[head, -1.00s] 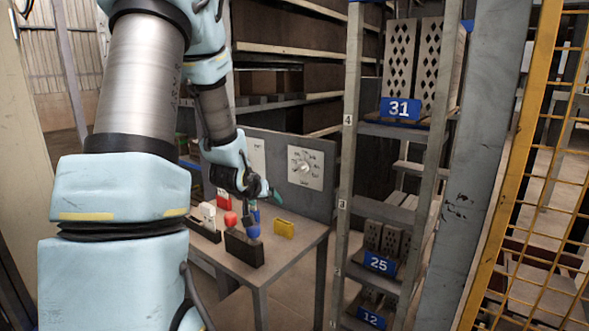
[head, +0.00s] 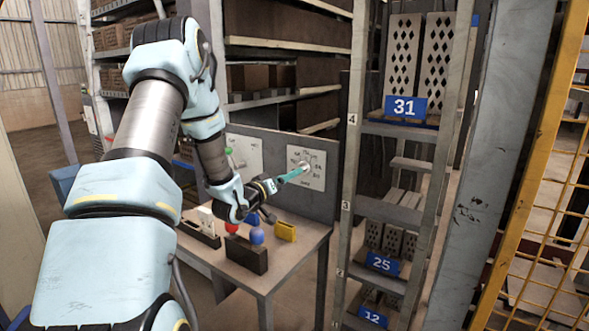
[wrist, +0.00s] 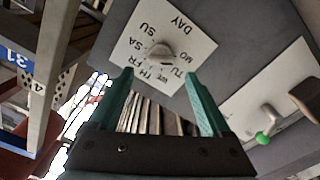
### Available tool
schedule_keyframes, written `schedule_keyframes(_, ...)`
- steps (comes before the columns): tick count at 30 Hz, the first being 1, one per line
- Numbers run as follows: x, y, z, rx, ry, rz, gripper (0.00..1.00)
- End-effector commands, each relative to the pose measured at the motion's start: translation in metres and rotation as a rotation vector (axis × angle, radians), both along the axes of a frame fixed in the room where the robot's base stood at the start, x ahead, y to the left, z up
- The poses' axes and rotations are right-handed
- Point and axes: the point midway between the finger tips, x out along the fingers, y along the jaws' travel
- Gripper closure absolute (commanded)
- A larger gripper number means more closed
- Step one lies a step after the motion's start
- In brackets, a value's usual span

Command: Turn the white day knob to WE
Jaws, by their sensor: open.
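The white day knob (wrist: 162,53) sits in the middle of a square white dial plate (wrist: 205,48) printed DAY with day letters around it, upside down in the wrist view. I cannot tell which letters the knob points at. In the head view the plate (head: 317,155) is upright on a grey panel, and my gripper's tips partly cover its centre. My gripper (wrist: 159,76) is open and empty, its two teal fingers apart, with the knob ahead of and between the tips. I see no contact. In the head view my gripper (head: 302,173) reaches the plate from the left.
A second white plate with a green-tipped lever (wrist: 264,138) is beside the dial. Below, the table (head: 290,262) carries dark holders, a blue-topped piece (head: 257,236), a red piece (head: 231,228) and a yellow block (head: 285,231). A metal rack (head: 352,200) stands to the right.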

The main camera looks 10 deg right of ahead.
Motion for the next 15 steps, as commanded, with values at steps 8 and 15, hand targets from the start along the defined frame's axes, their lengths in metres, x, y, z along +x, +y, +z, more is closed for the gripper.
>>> schedule_keyframes(8, 0.028, -0.031, 0.003, 0.001, 0.001, -0.001, 0.18)
schedule_keyframes(15, 0.045, -0.048, 0.001, 0.002, 0.002, 0.001, 0.18)
